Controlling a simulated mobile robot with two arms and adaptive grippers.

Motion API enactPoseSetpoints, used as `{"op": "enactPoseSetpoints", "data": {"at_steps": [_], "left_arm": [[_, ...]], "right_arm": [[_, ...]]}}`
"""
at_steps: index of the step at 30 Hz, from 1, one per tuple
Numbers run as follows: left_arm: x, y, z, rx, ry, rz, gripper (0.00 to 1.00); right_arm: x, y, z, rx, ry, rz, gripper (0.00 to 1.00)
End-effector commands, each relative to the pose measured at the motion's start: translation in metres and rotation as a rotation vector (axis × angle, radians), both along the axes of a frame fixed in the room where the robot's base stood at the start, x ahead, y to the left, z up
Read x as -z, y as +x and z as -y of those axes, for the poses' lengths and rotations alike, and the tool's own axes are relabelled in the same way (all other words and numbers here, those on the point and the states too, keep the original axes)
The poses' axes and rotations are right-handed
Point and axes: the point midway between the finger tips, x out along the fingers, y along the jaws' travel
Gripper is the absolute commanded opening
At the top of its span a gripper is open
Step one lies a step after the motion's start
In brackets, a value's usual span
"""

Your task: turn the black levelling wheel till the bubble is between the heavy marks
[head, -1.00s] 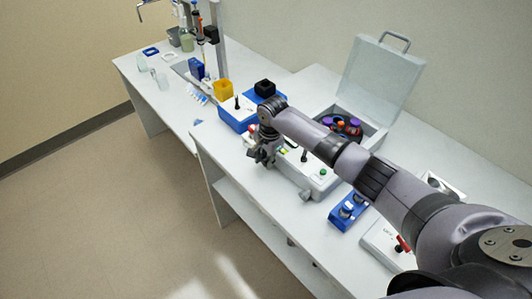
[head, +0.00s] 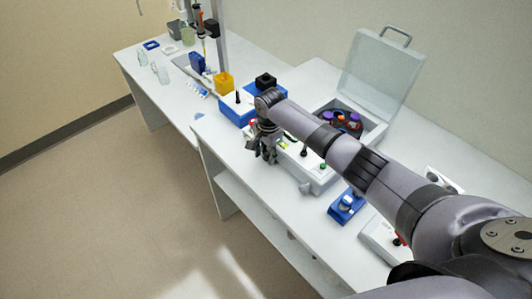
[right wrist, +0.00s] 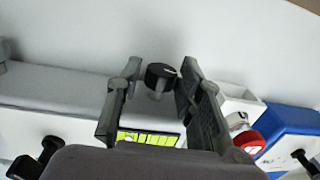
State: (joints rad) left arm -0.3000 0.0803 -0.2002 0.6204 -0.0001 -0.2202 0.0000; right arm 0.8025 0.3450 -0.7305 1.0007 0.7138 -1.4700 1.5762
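The black levelling wheel (right wrist: 160,77) shows in the right wrist view at the edge of a pale instrument housing. My right gripper (right wrist: 160,68) is open, with one finger on each side of the wheel; I see a gap on the left, and cannot tell if the right finger touches. The yellow-green level vial (right wrist: 150,138) with dark marks is partly covered by my gripper, and I cannot make out the bubble. In the head view my right gripper (head: 268,153) is at the front left of the white instrument (head: 318,181) and hides the wheel. My left gripper is out of view.
A blue box (head: 238,112) stands behind the gripper, and an open grey case (head: 373,134) stands behind the instrument. A small blue stand (head: 345,208) is to its right. In the wrist view a red-and-white part (right wrist: 246,138) lies close to the right finger.

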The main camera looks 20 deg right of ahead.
Motion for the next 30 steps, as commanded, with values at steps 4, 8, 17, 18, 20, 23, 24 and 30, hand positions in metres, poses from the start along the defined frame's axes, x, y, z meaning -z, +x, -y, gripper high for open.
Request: {"op": "enactPoseSetpoints", "data": {"at_steps": [4,8,17,18,20,23,24,30], "left_arm": [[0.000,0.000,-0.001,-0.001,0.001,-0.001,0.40],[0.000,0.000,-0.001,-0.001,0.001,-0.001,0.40],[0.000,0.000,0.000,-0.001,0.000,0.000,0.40],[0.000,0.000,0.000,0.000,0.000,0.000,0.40],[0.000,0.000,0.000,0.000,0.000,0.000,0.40],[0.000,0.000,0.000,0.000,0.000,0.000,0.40],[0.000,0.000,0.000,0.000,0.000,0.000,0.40],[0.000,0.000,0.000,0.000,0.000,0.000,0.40]], "right_arm": [[-0.001,0.001,0.000,0.000,0.001,0.002,0.34],[-0.010,0.001,0.000,-0.001,0.002,0.003,0.34],[-0.070,-0.003,0.001,-0.001,0.002,0.007,0.34],[-0.078,-0.003,0.001,-0.001,0.002,0.005,0.34],[-0.090,-0.005,0.002,-0.001,0.002,0.005,0.34],[-0.104,-0.006,0.002,-0.001,0.001,0.004,0.34],[-0.109,-0.006,0.002,0.000,0.001,0.002,0.34],[-0.120,-0.007,0.003,0.001,0.000,0.000,0.34]]}}
